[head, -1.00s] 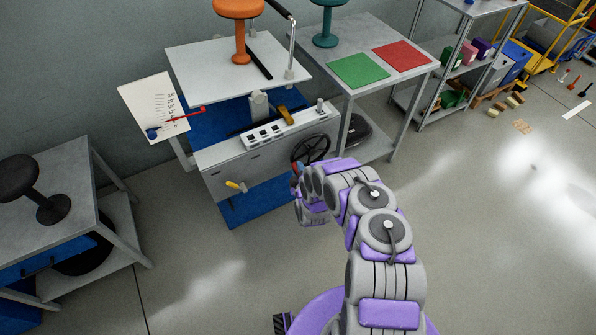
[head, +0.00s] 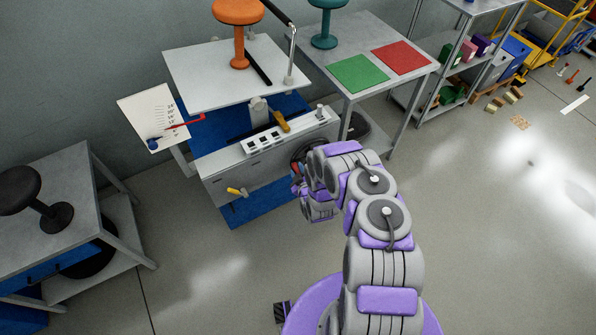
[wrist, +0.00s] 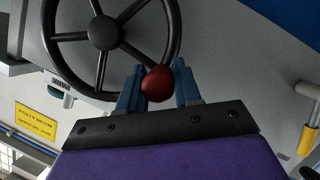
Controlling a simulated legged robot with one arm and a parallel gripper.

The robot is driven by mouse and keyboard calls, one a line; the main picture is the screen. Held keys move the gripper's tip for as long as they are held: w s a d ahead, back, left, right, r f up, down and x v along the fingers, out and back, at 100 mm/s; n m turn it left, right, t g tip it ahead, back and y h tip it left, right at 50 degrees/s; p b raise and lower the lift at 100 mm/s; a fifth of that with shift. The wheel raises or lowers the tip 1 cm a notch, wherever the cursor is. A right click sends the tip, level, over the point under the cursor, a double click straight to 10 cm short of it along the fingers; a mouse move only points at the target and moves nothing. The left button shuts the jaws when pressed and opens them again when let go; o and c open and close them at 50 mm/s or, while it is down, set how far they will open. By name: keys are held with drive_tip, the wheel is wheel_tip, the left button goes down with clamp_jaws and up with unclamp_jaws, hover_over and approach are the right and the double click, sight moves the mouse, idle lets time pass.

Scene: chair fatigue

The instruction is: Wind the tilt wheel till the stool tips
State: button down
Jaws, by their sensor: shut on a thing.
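The black spoked tilt wheel (wrist: 103,32) fills the upper left of the wrist view, with a red knob (wrist: 157,84) at its rim. My gripper (wrist: 158,88) is shut on this knob, a blue finger on each side. In the head view my arm hides most of the wheel, on the right of the white machine front (head: 240,172). The orange stool (head: 239,12) stands upright on the pale platform (head: 205,78); its top is cut by the frame. A red pointer (head: 188,123) lies across the scale card (head: 150,112); its reading is too small to tell.
A yellow-handled crank (head: 237,191) juts from the machine front at left. A side table (head: 340,45) with green and red mats and a teal stool (head: 325,25) stands to the right. A dark stool (head: 40,205) sits on the left bench.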

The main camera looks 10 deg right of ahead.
drive_tip(key=shift+s, duration=0.1)
drive_tip(key=c, duration=0.9)
unclamp_jaws()
drive_tip(key=shift+o, duration=0.2)
drive_tip(key=p+v, duration=0.7)
drive_tip(key=v, duration=1)
drive_tip(key=shift+s, duration=0.1)
